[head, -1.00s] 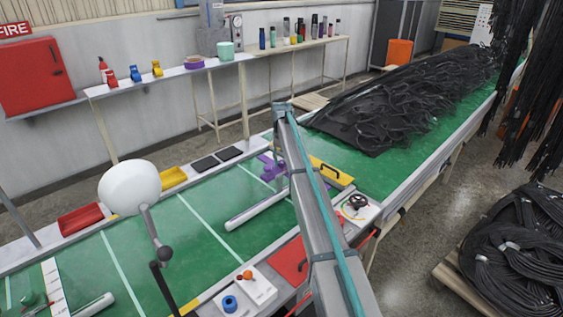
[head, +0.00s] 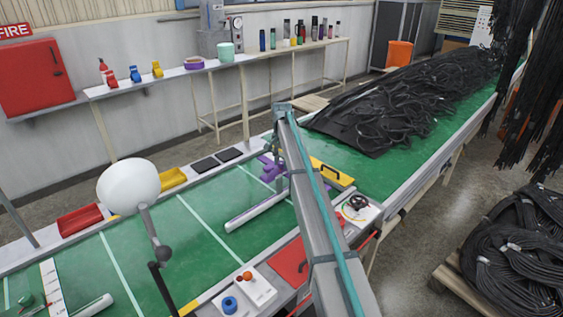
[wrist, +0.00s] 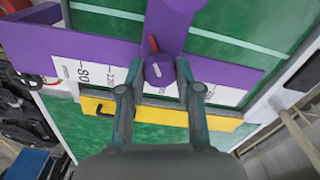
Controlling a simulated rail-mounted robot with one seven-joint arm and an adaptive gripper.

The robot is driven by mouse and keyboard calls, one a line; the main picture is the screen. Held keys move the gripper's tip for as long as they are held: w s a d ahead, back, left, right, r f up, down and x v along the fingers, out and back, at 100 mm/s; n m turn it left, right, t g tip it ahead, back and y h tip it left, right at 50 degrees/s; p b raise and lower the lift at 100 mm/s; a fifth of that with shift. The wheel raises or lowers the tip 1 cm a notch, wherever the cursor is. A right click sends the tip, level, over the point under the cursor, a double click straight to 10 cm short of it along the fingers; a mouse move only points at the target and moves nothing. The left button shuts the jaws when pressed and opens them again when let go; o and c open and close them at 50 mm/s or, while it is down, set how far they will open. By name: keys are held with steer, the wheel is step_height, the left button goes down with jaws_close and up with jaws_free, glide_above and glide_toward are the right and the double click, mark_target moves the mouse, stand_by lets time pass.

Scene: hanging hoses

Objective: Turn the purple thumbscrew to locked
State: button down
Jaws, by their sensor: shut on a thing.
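The purple thumbscrew (wrist: 158,71) is a round knob on a purple clamp in the wrist view. A red pointer (wrist: 153,44) sticks up beside it. My gripper (wrist: 159,66) has one finger on each side of the knob, and its tips are shut on it. The purple clamp (wrist: 105,50) has a long bar over a white strip with printed numbers (wrist: 85,72). In the head view the clamp (head: 270,171) stands on the green belt table, partly behind my arm. The thumbscrew and fingertips cannot be made out there.
A yellow plate with a black handle (head: 330,172) lies close to the clamp; it also shows in the wrist view (wrist: 165,114). A pale tube (head: 257,212) lies on the belt. A panel with a black handwheel (head: 358,205) is at the near edge. Black hoses (head: 405,105) cover the far belt.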

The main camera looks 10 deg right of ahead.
mark_target(282, 162)
stand_by(0.4)
steer(key=c, duration=0.8)
jaws_free()
step_height(282, 162, up, 12)
steer(key=shift+r, duration=0.1)
